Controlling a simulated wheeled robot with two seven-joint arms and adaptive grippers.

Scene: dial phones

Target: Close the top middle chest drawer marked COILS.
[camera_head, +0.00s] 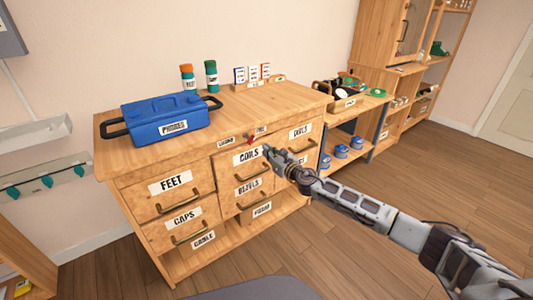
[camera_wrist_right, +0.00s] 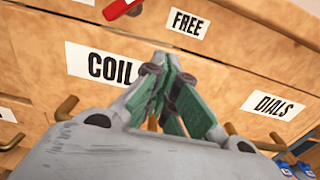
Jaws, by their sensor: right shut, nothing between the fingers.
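The COILS drawer (camera_head: 235,160) is the top middle drawer of the wooden chest, and its front looks to stand slightly proud of its neighbours. Its white label shows in the wrist view (camera_wrist_right: 88,64), partly hidden by my fingers. My right gripper (camera_head: 268,150) is shut and empty, with its fingertips in front of the drawer face at the right end of the label. In the wrist view the closed fingertips (camera_wrist_right: 162,58) point at the drawer front; I cannot tell whether they touch it. Brass handle ends show on both sides of the gripper. My left gripper is not in view.
A red catch (camera_head: 251,140) sits above the drawer beside a FREE label (camera_wrist_right: 188,22). The FEET drawer (camera_head: 150,200) is to the left, the DIALS drawer (camera_head: 303,142) to the right. A blue PHONES case (camera_head: 165,115) stands on top. Floor in front is clear.

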